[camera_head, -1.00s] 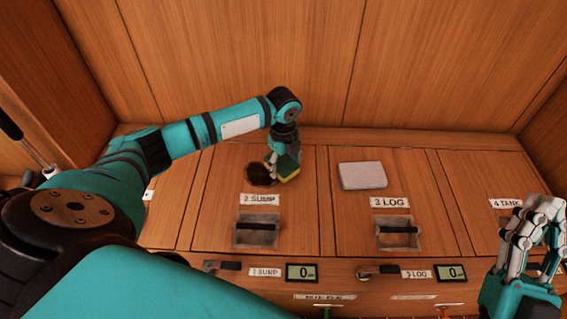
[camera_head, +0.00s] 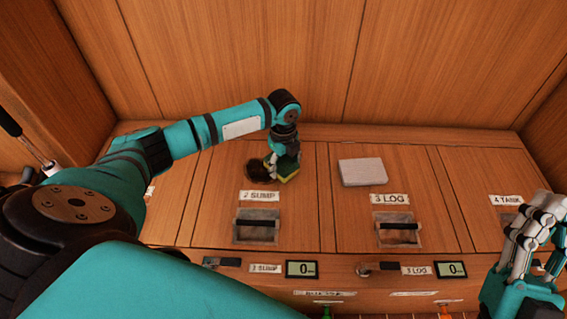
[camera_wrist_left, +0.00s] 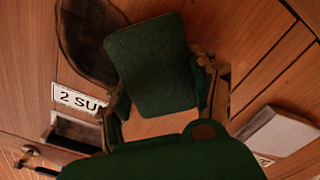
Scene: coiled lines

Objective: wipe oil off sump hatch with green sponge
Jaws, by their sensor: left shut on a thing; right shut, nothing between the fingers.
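The green sponge (camera_head: 287,168) with a yellow layer is held in my left gripper (camera_head: 274,161), which is shut on it. The sponge is over or on the sump hatch (camera_head: 225,190), just right of the dark oil patch (camera_head: 258,170). In the left wrist view the sponge's green face (camera_wrist_left: 152,65) fills the space between the fingers, with the dark patch (camera_wrist_left: 85,40) beside it on the left. I cannot tell whether the sponge touches the wood. My right gripper (camera_head: 545,208) is shut and empty at the right edge, above the front of the lockers.
A grey-white block (camera_head: 362,172) lies on the neighbouring log hatch (camera_head: 350,210). Recessed handles (camera_head: 257,226) sit at the front of the hatches. Small displays (camera_head: 302,268) and levers are on the front face. A wooden wall stands behind.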

